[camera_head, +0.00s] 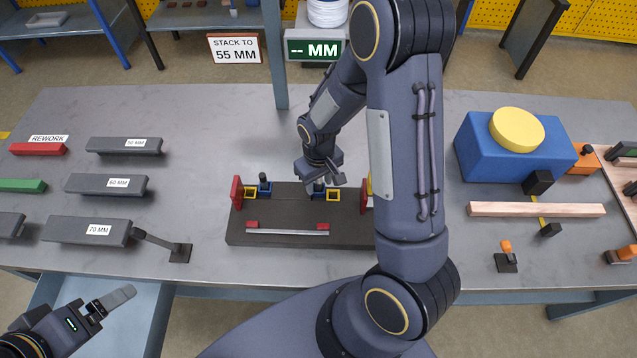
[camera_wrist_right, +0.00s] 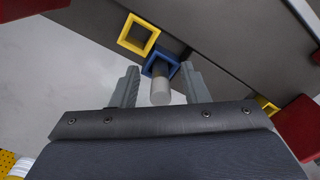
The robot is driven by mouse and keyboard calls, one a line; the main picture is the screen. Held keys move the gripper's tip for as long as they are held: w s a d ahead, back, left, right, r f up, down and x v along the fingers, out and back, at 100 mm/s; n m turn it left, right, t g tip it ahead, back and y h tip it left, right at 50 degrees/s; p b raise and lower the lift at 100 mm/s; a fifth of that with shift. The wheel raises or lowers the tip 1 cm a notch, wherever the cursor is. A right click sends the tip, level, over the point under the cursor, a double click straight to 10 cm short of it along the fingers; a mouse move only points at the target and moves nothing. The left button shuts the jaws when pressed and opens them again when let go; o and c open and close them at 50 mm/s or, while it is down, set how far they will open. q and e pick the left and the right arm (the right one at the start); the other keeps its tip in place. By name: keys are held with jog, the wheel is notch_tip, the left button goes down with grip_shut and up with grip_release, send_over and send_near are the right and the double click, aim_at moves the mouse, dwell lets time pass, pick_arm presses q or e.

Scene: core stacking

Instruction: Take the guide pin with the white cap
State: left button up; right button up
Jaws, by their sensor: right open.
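The guide pin with the white cap (camera_wrist_right: 161,93) stands in a blue square socket (camera_wrist_right: 158,63) in the right wrist view; its cap looks pale grey. My right gripper (camera_wrist_right: 160,70) is open, with one finger on each side of the pin and visible gaps between. In the head view my right gripper (camera_head: 327,182) is over the right part of the dark fixture (camera_head: 275,232) and largely hides this pin. Another pin, with a dark cap (camera_head: 263,177), stands in the fixture's left blue socket. My left gripper (camera_head: 118,299) is at lower left, away from the fixture.
The fixture has red end plates (camera_head: 237,193) and yellow square frames (camera_head: 250,194). A silver bar with red ends (camera_head: 288,232) lies along its front. Labelled grey blocks (camera_head: 105,185) lie left. A blue box (camera_head: 500,160) and wooden strip (camera_head: 537,209) lie right.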

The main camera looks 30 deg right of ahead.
grip_shut()
jog(key=shift+r, duration=0.1)
dwell(0.3)
